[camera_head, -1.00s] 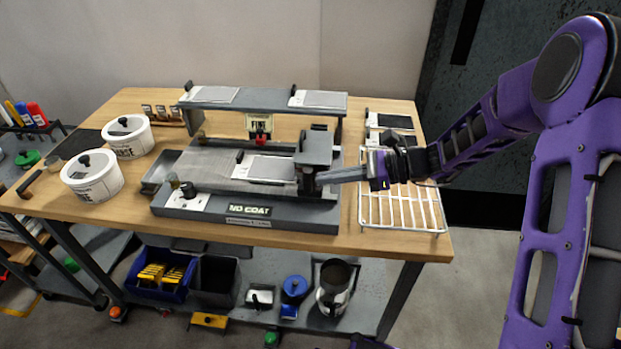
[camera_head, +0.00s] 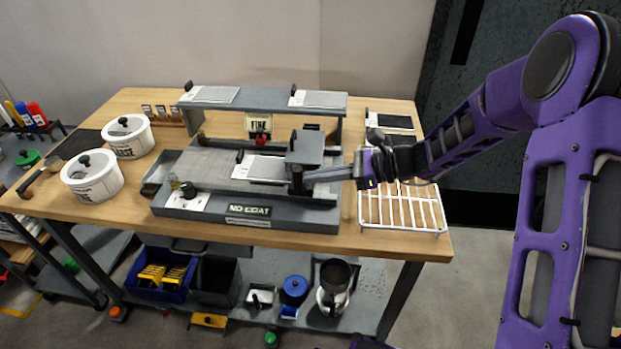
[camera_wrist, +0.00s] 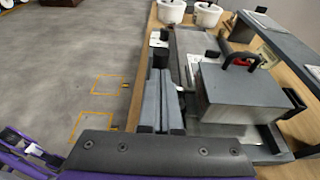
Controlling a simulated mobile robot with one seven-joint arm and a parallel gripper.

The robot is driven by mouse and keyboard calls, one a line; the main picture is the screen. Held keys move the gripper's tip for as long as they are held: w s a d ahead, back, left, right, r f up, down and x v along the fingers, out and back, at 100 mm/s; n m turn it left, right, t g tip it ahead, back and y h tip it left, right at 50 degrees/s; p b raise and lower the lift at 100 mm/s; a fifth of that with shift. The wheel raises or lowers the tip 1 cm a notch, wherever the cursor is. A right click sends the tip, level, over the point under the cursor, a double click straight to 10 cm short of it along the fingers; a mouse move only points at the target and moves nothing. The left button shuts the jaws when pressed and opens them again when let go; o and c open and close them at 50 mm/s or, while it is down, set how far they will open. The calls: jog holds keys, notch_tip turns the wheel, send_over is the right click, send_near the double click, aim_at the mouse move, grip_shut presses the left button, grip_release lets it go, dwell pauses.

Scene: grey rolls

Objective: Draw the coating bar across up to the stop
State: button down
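The coater (camera_head: 190,222) stands on the bench, its front marked NO COAT. Its bar carriage, a dark grey block (camera_head: 306,148), sits over the right part of the bed, and also shows large in the wrist view (camera_wrist: 245,95). A black upright (camera_head: 297,182) is at the carriage's front. My gripper (camera_head: 305,179) reaches in from the right, its fingertips at this upright, apparently touching it. In the wrist view the fingers (camera_wrist: 159,75) lie side by side with almost no gap. A white sheet (camera_head: 262,168) lies left of the carriage. The bar itself and the stop cannot be made out.
A grey shelf (camera_head: 262,99) bridges the back of the coater. A black knob (camera_head: 188,189) stands at its front left. Two white tubs (camera_head: 92,182) are farther left. A white wire rack (camera_head: 440,214) lies to the right, under my arm.

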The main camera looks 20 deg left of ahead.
jog(key=s+a, duration=0.2)
jog(key=a, duration=0.7)
jog(key=shift+s+a, duration=0.2)
jog(key=shift+a, duration=0.15)
dwell(2.2)
jog(key=shift+d, duration=0.1)
jog(key=shift+w+d, duration=0.25)
jog(key=shift+d, duration=0.65)
jog(key=shift+w+d, duration=0.25)
jog(key=shift+d, duration=0.65)
